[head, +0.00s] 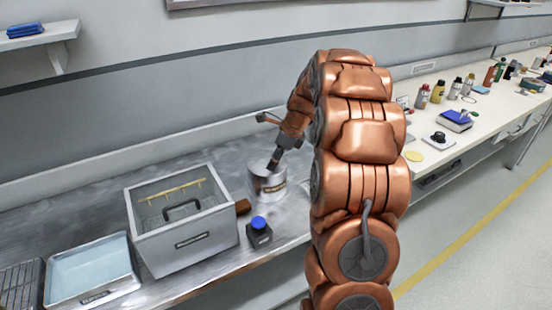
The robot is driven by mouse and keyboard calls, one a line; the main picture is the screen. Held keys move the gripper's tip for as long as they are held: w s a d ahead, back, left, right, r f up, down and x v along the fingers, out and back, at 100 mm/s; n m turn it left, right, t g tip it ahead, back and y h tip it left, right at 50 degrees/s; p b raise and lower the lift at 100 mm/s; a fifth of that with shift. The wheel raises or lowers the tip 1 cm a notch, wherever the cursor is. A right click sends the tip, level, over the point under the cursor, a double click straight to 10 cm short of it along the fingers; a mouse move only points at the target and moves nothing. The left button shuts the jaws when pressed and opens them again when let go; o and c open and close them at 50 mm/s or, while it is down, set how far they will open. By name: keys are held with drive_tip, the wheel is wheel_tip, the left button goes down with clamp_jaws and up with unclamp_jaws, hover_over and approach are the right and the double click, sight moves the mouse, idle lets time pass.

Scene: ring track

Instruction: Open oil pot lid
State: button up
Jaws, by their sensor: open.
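The pot (268,190), a light metallic cylinder with a label band, stands on the steel counter right of the large grey box. I take it for the oil pot. My gripper (271,166) points down at the pot's top, and its fingertips overlap the lid area in this view. My gripper is open, though its fingers are small and dark here. I cannot tell whether it touches the lid. The gripper and wrist hide part of the pot's top, so the lid and any knob are not clear.
A grey box (190,245) with a black-handled clear lid stands left of the pot. A dark bottle with a blue cap (259,232) stands in front of it. A pale-blue tray (92,270) lies far left. A white bench (440,150) holds bottles at right.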

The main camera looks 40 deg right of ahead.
clamp_jaws()
idle(0.6)
